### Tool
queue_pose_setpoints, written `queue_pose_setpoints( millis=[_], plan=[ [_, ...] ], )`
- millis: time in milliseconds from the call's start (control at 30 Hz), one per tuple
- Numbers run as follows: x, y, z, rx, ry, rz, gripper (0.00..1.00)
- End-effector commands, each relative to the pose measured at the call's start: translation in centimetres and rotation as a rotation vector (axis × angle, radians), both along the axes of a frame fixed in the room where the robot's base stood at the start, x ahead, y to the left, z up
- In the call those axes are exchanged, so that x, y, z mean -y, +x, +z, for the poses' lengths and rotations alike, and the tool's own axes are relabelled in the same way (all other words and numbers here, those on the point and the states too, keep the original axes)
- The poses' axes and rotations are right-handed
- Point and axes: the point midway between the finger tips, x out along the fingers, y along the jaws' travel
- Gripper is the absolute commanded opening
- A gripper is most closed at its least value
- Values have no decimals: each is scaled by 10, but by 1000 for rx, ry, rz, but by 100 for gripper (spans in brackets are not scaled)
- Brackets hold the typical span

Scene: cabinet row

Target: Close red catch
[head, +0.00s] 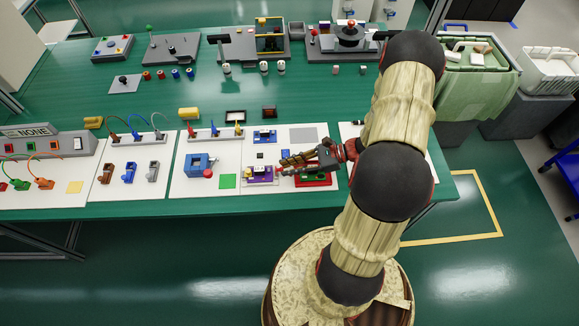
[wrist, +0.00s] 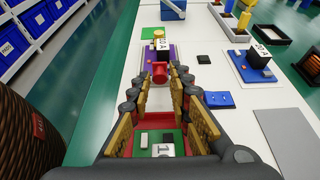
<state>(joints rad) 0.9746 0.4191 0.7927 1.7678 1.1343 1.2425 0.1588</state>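A red base (head: 318,182) with a green plate sits on the white panel under my gripper. In the wrist view, the red base (wrist: 181,136) shows between my fingers, with a green plate and a white label partly hidden. A red rounded part, apparently the catch's handle (wrist: 158,73), lies between and just beyond the fingertips, in front of a purple plate. My gripper (wrist: 159,82) is open, with a gap on each side of the red part. In the head view, my gripper (head: 288,165) reaches left, low over the red base; contact cannot be told.
The purple plate (head: 260,175) with a yellow-topped block is just left of the fingertips. A blue plate (head: 264,137) with a black block lies behind. A blue device (head: 198,163) stands further left.

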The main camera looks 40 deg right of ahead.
Motion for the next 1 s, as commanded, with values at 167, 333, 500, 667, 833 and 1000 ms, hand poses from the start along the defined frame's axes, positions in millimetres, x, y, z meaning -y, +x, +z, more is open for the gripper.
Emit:
queue_pose_setpoints(
  millis=[167,333,500,667,833,1000],
  plan=[
    [0,0,0,0,0,0,8],
    [0,0,0,0,0,0,0],
    [0,0,0,0,0,0,0],
    [0,0,1,-4,-6,0,0],
    [-2,1,6,-28,-43,1,0],
    [-5,4,13,-81,-124,3,0]
  ],
)
